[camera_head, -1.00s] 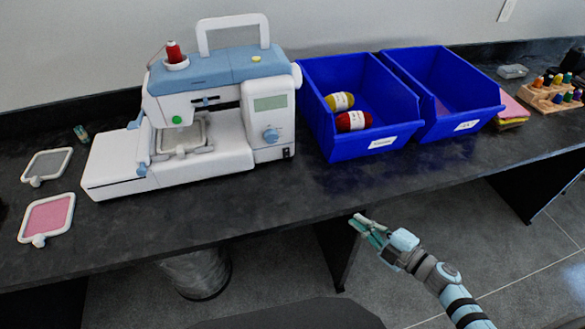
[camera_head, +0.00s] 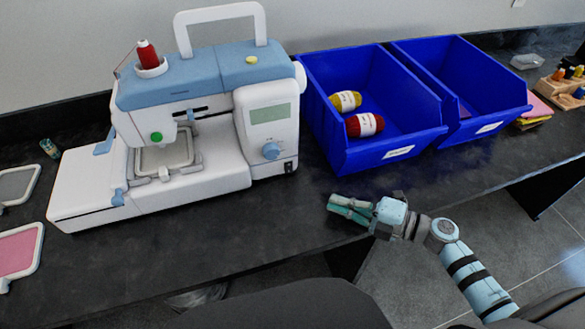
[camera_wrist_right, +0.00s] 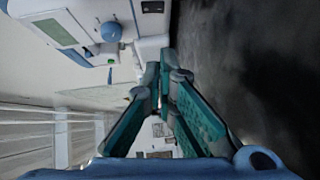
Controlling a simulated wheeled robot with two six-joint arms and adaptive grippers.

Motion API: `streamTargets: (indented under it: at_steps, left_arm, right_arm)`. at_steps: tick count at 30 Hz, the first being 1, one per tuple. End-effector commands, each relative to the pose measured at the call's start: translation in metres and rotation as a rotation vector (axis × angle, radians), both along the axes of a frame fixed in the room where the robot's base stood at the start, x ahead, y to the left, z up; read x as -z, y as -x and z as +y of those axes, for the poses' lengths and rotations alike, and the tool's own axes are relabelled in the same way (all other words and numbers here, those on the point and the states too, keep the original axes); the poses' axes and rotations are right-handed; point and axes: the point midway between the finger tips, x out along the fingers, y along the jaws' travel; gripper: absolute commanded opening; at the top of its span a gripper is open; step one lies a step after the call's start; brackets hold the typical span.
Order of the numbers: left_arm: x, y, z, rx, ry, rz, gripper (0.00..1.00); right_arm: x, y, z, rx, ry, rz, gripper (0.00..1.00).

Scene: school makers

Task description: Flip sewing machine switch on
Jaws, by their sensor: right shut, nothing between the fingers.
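The white and blue sewing machine (camera_head: 205,125) stands on the dark worktop at the left of the head view. Its small black switch (camera_head: 289,166) is low on the right end of the machine's front. In the right wrist view the machine's body (camera_wrist_right: 100,20) fills the upper left, and the dark switch (camera_wrist_right: 152,6) shows at the top edge. My right gripper (camera_head: 332,206) is shut and empty, over the front part of the worktop, right of and in front of the switch, apart from it. Its teal fingers (camera_wrist_right: 160,85) fill the middle of the wrist view. My left gripper is not seen.
Two blue bins (camera_head: 352,158) stand right of the machine; the left one holds a yellow and a red yarn ball (camera_head: 364,125). Embroidery hoops (camera_head: 18,252) lie at the far left. Bare worktop (camera_head: 265,215) lies between my right gripper and the machine.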

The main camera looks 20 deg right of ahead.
Motion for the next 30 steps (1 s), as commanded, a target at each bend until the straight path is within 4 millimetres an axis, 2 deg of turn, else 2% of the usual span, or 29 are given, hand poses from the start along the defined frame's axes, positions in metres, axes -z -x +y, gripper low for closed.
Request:
streamTargets:
  at_steps: [8,13,26,30]
  left_arm:
    - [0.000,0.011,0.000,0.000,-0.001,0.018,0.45]
    - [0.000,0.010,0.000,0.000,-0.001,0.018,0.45]
    - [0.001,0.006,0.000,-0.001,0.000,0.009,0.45]
    - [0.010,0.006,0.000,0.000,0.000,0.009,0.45]
  right_arm:
    - [0.000,0.000,-0.001,0.003,-0.001,0.000,0.00]
    - [0.000,-0.010,0.010,0.004,-0.004,-0.003,0.00]
    - [0.009,-0.069,0.079,0.001,-0.004,-0.003,0.00]
    - [0.015,-0.092,0.077,0.001,-0.001,-0.001,0.00]
